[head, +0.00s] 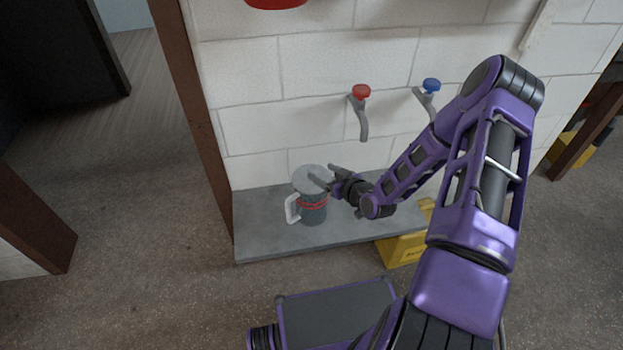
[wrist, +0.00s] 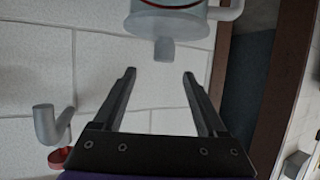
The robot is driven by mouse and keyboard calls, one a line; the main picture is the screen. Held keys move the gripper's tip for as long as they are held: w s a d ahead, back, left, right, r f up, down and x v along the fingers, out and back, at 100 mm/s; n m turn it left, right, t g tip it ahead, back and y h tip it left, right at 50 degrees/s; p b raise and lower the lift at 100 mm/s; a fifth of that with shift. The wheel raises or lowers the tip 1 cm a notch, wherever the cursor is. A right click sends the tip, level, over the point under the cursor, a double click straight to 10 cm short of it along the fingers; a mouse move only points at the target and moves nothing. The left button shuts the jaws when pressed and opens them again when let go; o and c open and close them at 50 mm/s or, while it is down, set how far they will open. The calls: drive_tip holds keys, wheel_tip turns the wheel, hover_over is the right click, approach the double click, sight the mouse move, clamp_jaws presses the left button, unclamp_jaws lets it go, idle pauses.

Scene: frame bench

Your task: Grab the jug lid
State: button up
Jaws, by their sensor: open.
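A jug (head: 313,213) with a dark grey body, red bands and a white handle stands upright on a grey ledge (head: 258,238). Its round grey lid (head: 305,175) is on top. In the wrist view, which looks upside down, the lid (wrist: 165,22) shows at the top edge with a small grey tab pointing down the picture. My gripper (head: 322,175) is at lid height, at the right side of the jug. In the wrist view my gripper (wrist: 159,73) is open and empty, with the tab just beyond its fingertips. Most of the jug is cut off there.
A red-topped tap (head: 361,98) and a blue-topped tap (head: 430,92) stick out from the white block wall above the ledge. A yellow object (head: 402,249) stands at the ledge's front right. The ledge left of the jug is clear. A brown post (head: 190,110) borders the wall's left side.

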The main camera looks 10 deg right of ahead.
sight(314, 172)
drive_tip(key=x, duration=0.3)
drive_tip(key=f+x, duration=0.1)
drive_tip(key=x, duration=0.1)
drive_tip(key=shift+a+f+b, duration=0.1)
drive_tip(key=shift+a+b, duration=0.25)
drive_tip(key=shift+b, duration=0.05)
drive_tip(key=shift+w+a+f, duration=0.15)
drive_tip(key=shift+w, duration=0.25)
clamp_jaws()
